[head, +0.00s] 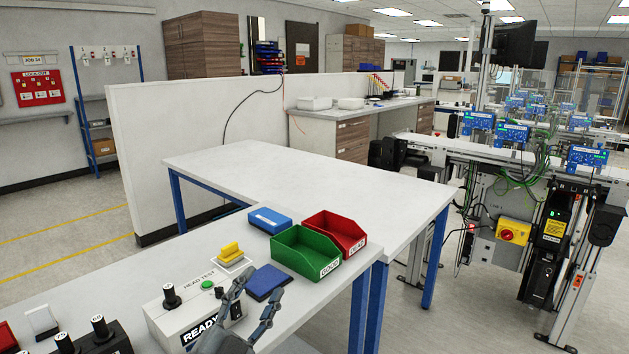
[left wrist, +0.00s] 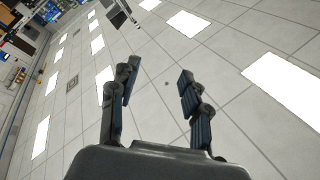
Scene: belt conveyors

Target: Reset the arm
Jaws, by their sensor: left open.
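My left gripper (head: 256,305) shows at the bottom of the head view, with its fingers pointing up and apart. It is over the near bench, in front of the head test box (head: 186,308) and close to a dark blue pad (head: 268,283). In the left wrist view the two fingers (left wrist: 158,88) are spread with nothing between them. My right gripper is in neither view.
A green bin (head: 305,252) and a red bin (head: 337,234) stand on the bench beyond the gripper, beside a blue-and-white box (head: 270,221). A yellow block (head: 230,251) sits behind the test box. The white table (head: 300,185) behind is clear. Conveyors (head: 480,155) stand at right.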

